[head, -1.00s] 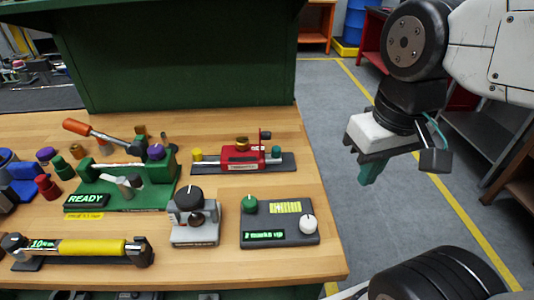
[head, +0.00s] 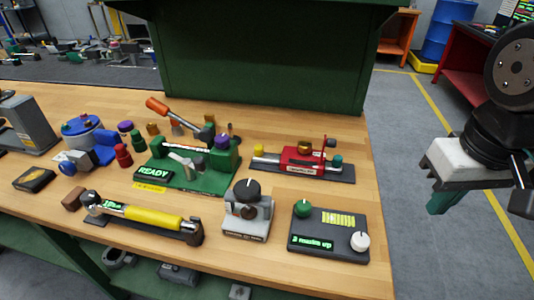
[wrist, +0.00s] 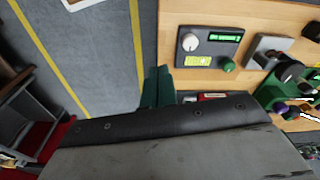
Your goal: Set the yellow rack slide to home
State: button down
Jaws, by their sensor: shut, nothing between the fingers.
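A dark grey box (head: 328,249) lies near the right front of the wooden bench. A ribbed yellow piece (head: 339,220), which looks like a rack slide, is set in its top. The box has a green knob (head: 302,208), a white knob (head: 360,241) and a lit green display (head: 312,241) reading "2 marks up". The yellow piece also shows in the wrist view (wrist: 198,61). My gripper (head: 438,205) is shut and empty, in the air right of the bench. Its teal fingers (wrist: 158,87) are apart from the box in the wrist view.
A small grey unit with a black knob (head: 248,212) stands left of the box. A red device (head: 302,158) is behind it. A green fixture (head: 190,165) reading "READY" and a yellow-gripped bar (head: 154,217) are farther left. Clear floor lies right of the bench.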

aim_at(259, 156)
jog(key=k, duration=0.5)
jog(key=u, duration=1.95)
jog(key=i, duration=1.1)
jog(key=z, duration=2.05)
